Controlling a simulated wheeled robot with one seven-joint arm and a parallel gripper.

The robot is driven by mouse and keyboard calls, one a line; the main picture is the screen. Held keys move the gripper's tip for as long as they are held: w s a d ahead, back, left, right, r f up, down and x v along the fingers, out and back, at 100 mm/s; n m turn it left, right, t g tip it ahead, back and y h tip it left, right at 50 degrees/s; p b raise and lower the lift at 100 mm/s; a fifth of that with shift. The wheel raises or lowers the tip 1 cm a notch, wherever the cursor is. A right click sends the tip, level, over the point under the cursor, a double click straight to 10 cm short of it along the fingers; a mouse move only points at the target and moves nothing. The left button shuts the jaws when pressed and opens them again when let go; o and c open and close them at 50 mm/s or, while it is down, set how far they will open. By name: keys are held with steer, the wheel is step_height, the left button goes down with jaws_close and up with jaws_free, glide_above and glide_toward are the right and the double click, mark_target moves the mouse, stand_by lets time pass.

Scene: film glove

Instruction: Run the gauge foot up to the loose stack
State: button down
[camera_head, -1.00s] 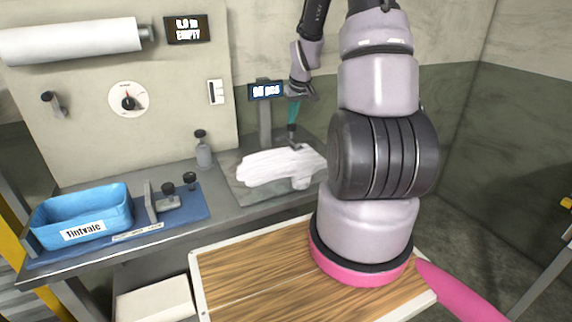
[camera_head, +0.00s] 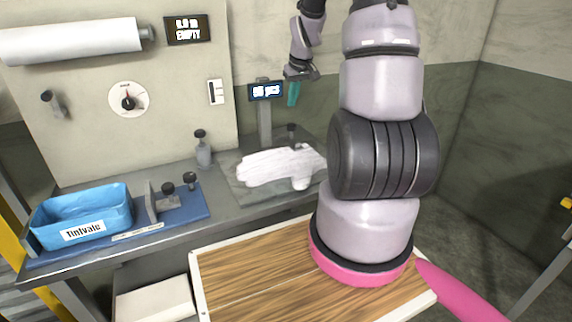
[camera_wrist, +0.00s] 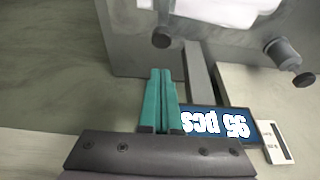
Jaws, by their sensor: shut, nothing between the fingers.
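The loose stack (camera_head: 268,167) is a white, uneven pile lying on a grey plate (camera_head: 240,190) at the back of the bench. A small dark-knobbed piece, which looks like the gauge foot (camera_head: 291,131), stands at the stack's rear edge; whether they touch is not clear. Its knob shows in the wrist view (camera_wrist: 162,38), near the white stack (camera_wrist: 230,8). My gripper (camera_head: 292,104) has teal fingers and hangs above the knob, apart from it. In the wrist view its fingers (camera_wrist: 160,74) lie together, with nothing between them.
A display (camera_head: 266,91) on a post stands close behind my gripper. A grey knobbed post (camera_head: 204,152) stands left of the plate. A blue tray (camera_head: 85,212) and a knobbed metal bracket (camera_head: 165,200) sit on a blue mat. Bench between mat and plate is partly clear.

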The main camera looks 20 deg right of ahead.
step_height(320, 180, up, 8)
steer(key=shift+f, duration=0.15)
stand_by(0.6)
stand_by(0.4)
